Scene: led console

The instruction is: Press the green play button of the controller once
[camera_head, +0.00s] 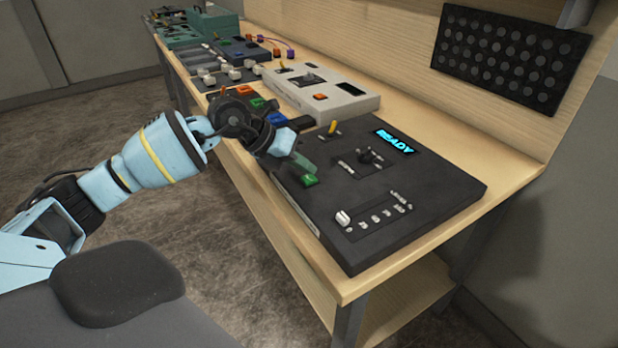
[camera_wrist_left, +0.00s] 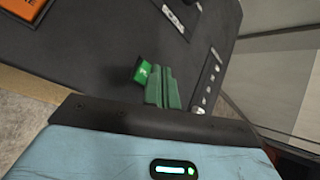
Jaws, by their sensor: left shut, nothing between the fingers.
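The black controller (camera_head: 415,200) lies on the wooden bench, its display (camera_head: 394,141) reading "READY". Its bright green play button (camera_head: 309,180) is near the left edge and also shows in the left wrist view (camera_wrist_left: 142,72), partly covered by my fingers. My left gripper (camera_head: 303,163) is shut and empty, its dull green fingers pointing down at the controller right beside the button. In the left wrist view the closed fingertips (camera_wrist_left: 163,74) overlap the button's right side. I cannot tell whether they touch it. My right gripper is not in view.
An orange button (camera_wrist_left: 20,8) is on the controller. A light grey console (camera_head: 345,103) and other devices sit farther back on the bench (camera_head: 455,135).

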